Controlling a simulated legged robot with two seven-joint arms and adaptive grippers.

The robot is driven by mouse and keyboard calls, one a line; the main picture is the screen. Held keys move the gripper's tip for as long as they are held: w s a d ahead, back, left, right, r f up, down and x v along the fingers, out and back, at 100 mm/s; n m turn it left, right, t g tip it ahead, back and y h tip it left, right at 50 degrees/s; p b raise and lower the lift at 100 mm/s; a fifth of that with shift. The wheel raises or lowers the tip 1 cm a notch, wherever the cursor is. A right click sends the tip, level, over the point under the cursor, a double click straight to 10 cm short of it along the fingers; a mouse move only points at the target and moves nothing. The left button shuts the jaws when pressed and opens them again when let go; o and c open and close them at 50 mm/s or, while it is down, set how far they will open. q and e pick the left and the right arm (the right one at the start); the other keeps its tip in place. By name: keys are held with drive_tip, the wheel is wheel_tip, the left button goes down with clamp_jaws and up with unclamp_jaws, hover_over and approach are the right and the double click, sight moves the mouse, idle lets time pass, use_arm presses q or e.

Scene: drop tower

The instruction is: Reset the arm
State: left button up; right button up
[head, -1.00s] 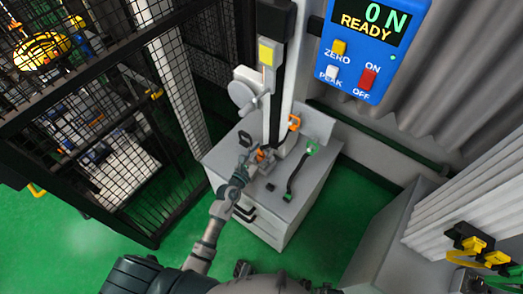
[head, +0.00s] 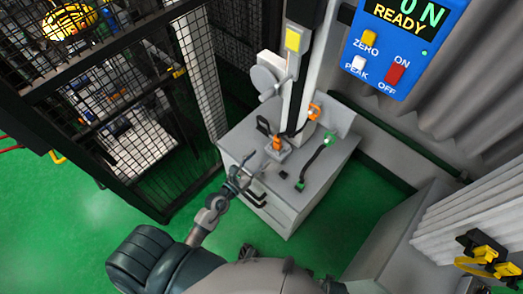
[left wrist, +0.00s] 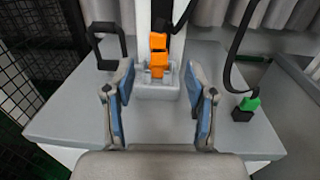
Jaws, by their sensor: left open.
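My left arm reaches in from the bottom of the head view, and its gripper (head: 240,178) is near the front edge of the grey cabinet top (head: 240,138). The left wrist view shows the gripper (left wrist: 160,80) with its two blue-padded fingers wide apart and nothing between them. Beyond the fingertips an orange piece (left wrist: 158,58) stands in a small pale fixture (left wrist: 150,90) at the foot of the tower; it also shows in the head view (head: 277,143). The gripper is apart from it. My right gripper is not in view.
A tall tower column (head: 297,95) rises from the cabinet. A black cable with a green end (head: 329,138) lies right of the fixture. A dark handle (left wrist: 107,45) stands left. A mesh cage (head: 120,100) is at left. A blue display (head: 400,40) reads READY.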

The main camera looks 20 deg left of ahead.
use_arm(q)
drive_tip(key=s+a+r+n+t+y, duration=0.25)
drive_tip(key=a+r+n+y, duration=0.45)
drive_tip(key=n, duration=0.8)
drive_tip(key=s+a+f+n+g+y, duration=0.55)
drive_tip(key=f+n+g, duration=0.35)
drive_tip(key=n, duration=0.7)
drive_tip(key=s+d+f+n+g+h, duration=0.3)
drive_tip(key=s+d+f+g+h, duration=0.15)
drive_tip(key=s, duration=0.25)
drive_tip(key=s+d+f+n+g+h, duration=0.3)
drive_tip(key=s+d+f, duration=0.3)
drive_tip(key=s, duration=0.2)
drive_tip(key=s+f, duration=0.2)
drive_tip(key=f, duration=1.1)
drive_tip(key=s+f+g+p, duration=0.1)
drive_tip(key=s+f, duration=0.1)
drive_tip(key=f, duration=1.2)
drive_tip(key=shift+f, duration=0.3)
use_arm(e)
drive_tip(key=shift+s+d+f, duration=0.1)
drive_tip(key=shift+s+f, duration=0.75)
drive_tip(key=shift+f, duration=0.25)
